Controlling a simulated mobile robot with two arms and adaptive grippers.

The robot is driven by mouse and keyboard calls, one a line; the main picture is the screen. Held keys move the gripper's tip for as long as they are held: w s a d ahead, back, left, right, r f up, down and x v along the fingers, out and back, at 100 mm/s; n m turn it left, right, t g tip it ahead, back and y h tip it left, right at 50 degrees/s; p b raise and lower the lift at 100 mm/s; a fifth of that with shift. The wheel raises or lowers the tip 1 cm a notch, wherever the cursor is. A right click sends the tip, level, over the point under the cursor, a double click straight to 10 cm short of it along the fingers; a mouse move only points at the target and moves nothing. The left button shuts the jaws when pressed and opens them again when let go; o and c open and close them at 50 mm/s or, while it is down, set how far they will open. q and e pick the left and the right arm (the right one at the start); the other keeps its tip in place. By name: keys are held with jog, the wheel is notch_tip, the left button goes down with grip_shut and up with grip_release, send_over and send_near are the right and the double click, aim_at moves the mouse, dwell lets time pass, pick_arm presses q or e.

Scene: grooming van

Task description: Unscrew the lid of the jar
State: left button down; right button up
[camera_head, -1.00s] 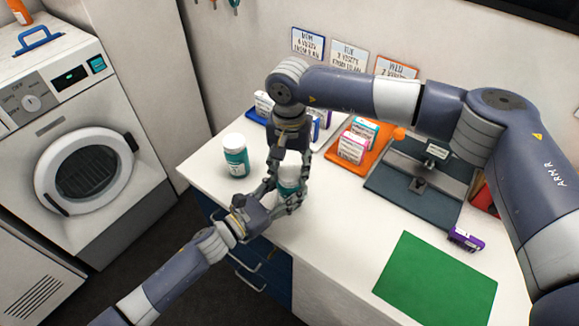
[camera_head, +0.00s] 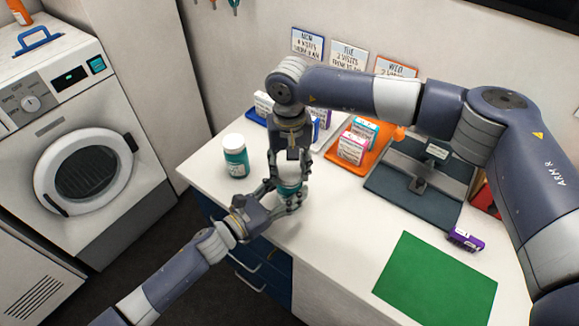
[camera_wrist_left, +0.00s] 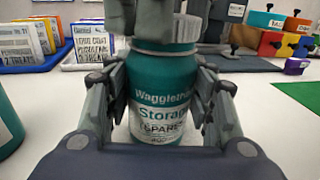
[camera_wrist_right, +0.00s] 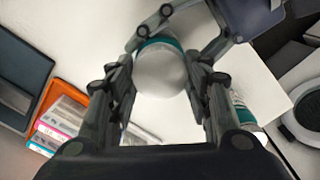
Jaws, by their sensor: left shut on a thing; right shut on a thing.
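A teal jar with a white lid and a label reading "Storage (SPARE)" (camera_wrist_left: 165,100) stands upright on the white counter. My left gripper (camera_head: 282,197) is shut around the jar's body from the side. My right gripper (camera_head: 290,180) comes down from above and is shut on the white lid (camera_wrist_right: 162,72). The lid still sits on the jar, and its lower edge shows in the left wrist view (camera_wrist_left: 172,46). In the head view the fingers hide most of the jar.
A second teal jar with a white lid (camera_head: 236,157) stands to the left on the counter. Behind are an orange tray (camera_head: 336,156) with boxes and a dark mat (camera_head: 380,185). A green mat (camera_head: 435,280) and a purple box (camera_head: 466,239) lie at right. The counter's front edge is near.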

aim_at(290, 172)
jog(key=shift+r, duration=0.2)
jog(key=shift+r, duration=0.9)
jog(key=shift+r, duration=2)
pick_arm(q)
jog(key=c, duration=0.6)
grip_release()
jog(key=v, duration=1.2)
